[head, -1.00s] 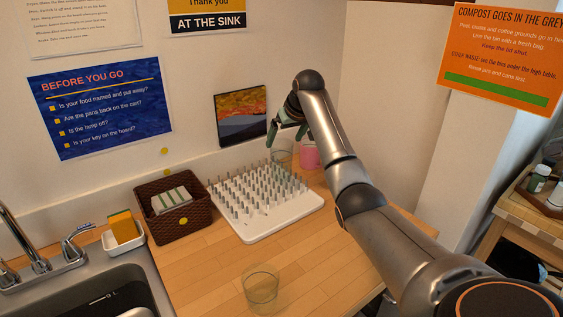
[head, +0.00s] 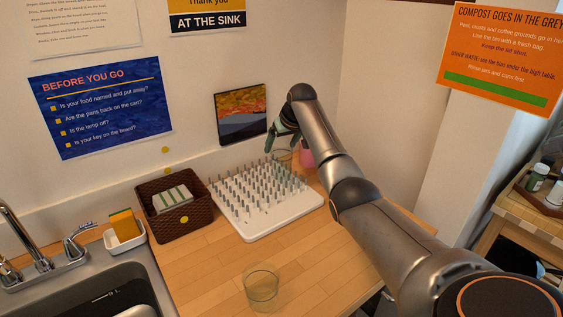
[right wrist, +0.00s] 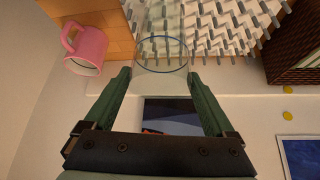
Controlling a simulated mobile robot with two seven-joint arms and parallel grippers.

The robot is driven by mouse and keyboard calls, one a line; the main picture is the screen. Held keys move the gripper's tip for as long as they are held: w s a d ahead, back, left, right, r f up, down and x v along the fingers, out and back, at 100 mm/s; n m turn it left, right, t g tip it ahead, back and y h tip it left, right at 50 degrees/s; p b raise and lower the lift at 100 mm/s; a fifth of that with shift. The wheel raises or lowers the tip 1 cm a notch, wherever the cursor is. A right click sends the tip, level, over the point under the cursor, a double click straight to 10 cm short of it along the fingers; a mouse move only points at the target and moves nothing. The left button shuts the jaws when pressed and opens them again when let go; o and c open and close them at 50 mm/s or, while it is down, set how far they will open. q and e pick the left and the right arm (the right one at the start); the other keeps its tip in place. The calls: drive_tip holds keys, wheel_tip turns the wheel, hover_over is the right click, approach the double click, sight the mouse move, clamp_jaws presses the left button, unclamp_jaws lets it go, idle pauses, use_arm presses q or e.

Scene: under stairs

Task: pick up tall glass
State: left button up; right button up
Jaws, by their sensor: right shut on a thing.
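My right gripper (head: 281,147) reaches down to this glass from above. Its green fingers (right wrist: 160,76) lie on either side of the glass and are shut on it. The arm partly hides the area around the glass. A second clear glass (head: 262,289) stands near the front of the counter. My left gripper is not in view.
A brown basket (head: 166,221), a sponge dish (head: 124,239) and the sink (head: 105,285) lie left. The front counter is mostly clear.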

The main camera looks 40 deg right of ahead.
clamp_jaws()
drive_tip(key=shift+r, duration=0.1)
idle(0.4)
drive_tip(key=shift+r, duration=0.45)
wheel_tip(320, 180, up, 2)
drive_tip(key=shift+d+r+b, duration=0.1)
drive_tip(key=shift+r+b, duration=0.1)
drive_tip(key=shift+b, duration=0.35)
drive_tip(key=s+r+b, duration=0.1)
drive_tip(key=s+r, duration=0.8)
drive_tip(key=s, duration=0.5)
drive_tip(key=shift+r, duration=0.3)
